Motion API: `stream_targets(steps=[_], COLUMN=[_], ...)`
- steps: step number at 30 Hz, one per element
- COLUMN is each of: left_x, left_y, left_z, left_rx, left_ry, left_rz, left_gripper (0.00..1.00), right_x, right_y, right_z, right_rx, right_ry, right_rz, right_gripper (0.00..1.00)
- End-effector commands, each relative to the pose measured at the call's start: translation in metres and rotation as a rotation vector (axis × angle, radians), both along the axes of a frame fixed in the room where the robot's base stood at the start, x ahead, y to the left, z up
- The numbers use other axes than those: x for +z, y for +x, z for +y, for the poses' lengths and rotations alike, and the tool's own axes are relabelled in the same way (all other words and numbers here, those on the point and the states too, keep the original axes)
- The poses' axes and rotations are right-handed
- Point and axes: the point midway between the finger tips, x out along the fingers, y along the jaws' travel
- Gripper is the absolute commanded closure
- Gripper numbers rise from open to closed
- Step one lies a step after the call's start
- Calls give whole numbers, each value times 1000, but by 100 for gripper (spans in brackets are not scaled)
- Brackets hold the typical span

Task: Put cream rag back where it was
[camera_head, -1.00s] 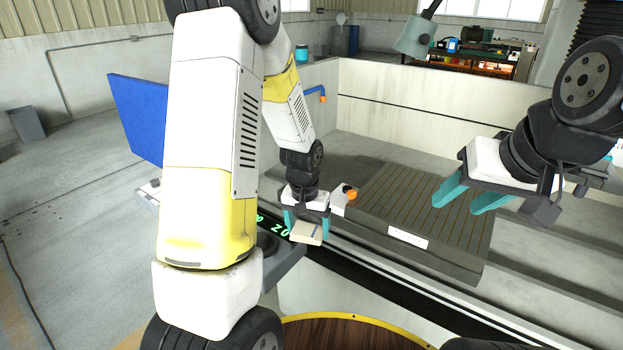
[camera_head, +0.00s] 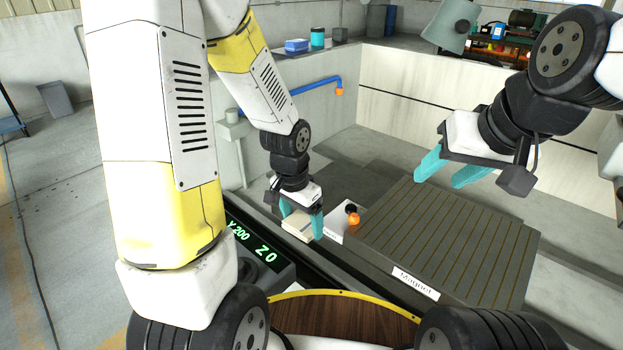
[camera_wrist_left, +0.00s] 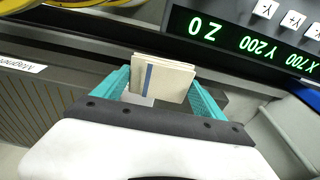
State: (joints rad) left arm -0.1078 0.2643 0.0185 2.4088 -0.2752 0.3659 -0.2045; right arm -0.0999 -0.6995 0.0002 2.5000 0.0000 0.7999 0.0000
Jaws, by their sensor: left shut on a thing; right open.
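The cream rag (camera_head: 297,226) is a small folded cloth held between the teal fingers of my left gripper (camera_head: 302,222). In the left wrist view the rag (camera_wrist_left: 160,80) shows its folded edges and a blue stripe, with a teal finger of my left gripper (camera_wrist_left: 160,92) on each side. The rag is near the edge of the machine, between the display panel and the grooved plate. I cannot tell whether it touches anything below. My right gripper (camera_head: 442,172) is open and empty above the grooved plate.
The grooved plate labelled Magnet (camera_head: 450,240) lies right of my left gripper. A white block with an orange knob (camera_head: 354,219) stands close beside it. A display panel (camera_head: 255,245) with green digits is at the left. A blue pipe (camera_head: 315,85) runs along the back wall.

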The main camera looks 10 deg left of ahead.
Motion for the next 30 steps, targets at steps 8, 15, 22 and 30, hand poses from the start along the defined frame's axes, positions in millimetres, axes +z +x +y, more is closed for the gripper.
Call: stream_targets(steps=[8,15,22,30], left_x=[-4,-11,-13,-27], left_y=[45,109,145,156], left_z=[4,11,14,16], left_rx=[-12,-12,-14,-13], left_ry=[0,0,0,0], left_rz=[-1,0,-1,4], left_gripper=[57,57,57,57], right_x=[0,0,0,0], right_y=[0,0,0,0], right_z=[0,0,0,0], right_rx=[0,0,0,0], right_ry=[0,0,0,0], right_rz=[-1,0,0,0], right_gripper=[51,51,51,51])
